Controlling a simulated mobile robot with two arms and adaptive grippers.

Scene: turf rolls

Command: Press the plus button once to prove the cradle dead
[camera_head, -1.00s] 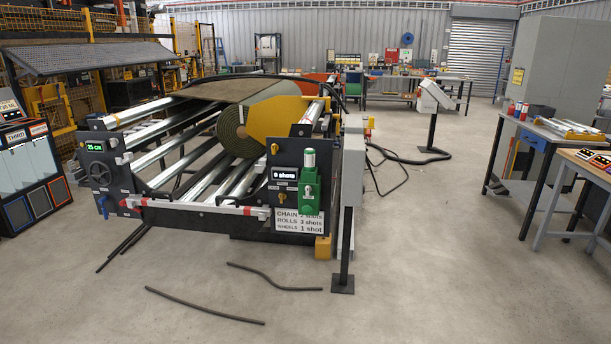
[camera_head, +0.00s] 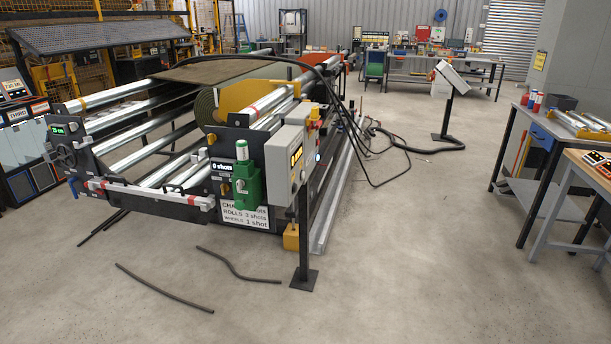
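The cradle is the long machine at left centre, with silver rollers (camera_head: 125,141) in a dark frame and a turf roll (camera_head: 207,106) on it. A grey control box (camera_head: 284,161) stands on a post at the cradle's front right corner. I cannot make out a plus mark on any button. A small green display (camera_head: 57,129) sits on the cradle's left end plate. Neither of my grippers is in view.
A slanted panel on a post (camera_head: 451,78) stands farther back. Workbenches (camera_head: 548,131) line the right. The floor in front is mostly clear.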

